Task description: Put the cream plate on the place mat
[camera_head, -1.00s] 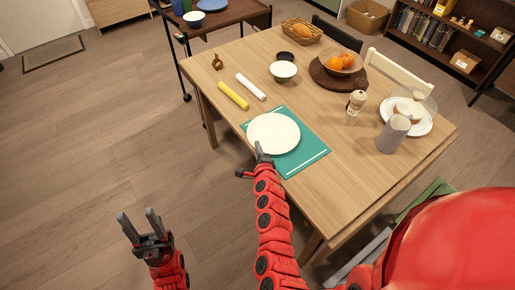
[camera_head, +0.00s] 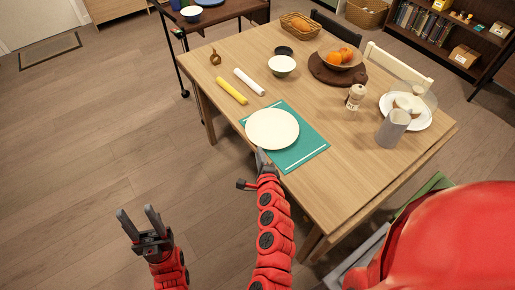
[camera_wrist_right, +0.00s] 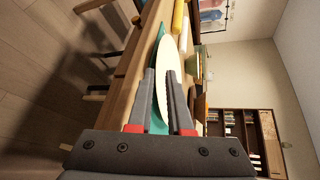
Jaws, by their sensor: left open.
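The cream plate (camera_head: 272,128) lies flat on the teal place mat (camera_head: 306,152), toward the mat's far-left part. The mat shows around its near and right sides. My right gripper (camera_head: 250,168) is at the table's near-left edge, just short of the plate's near rim. In the right wrist view its fingers (camera_wrist_right: 161,72) are apart, with the plate (camera_wrist_right: 166,80) seen edge-on beyond and between them. I see no finger closed on the rim. My left gripper (camera_head: 136,212) is open and empty over the floor, left of the table.
A yellow roll (camera_head: 231,91) and a white roll (camera_head: 249,82) lie beyond the mat. A white bowl (camera_head: 281,66), a fruit bowl (camera_head: 338,56), a shaker (camera_head: 355,97) and a grey pitcher (camera_head: 392,129) stand farther back and right. The tabletop right of the mat is clear.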

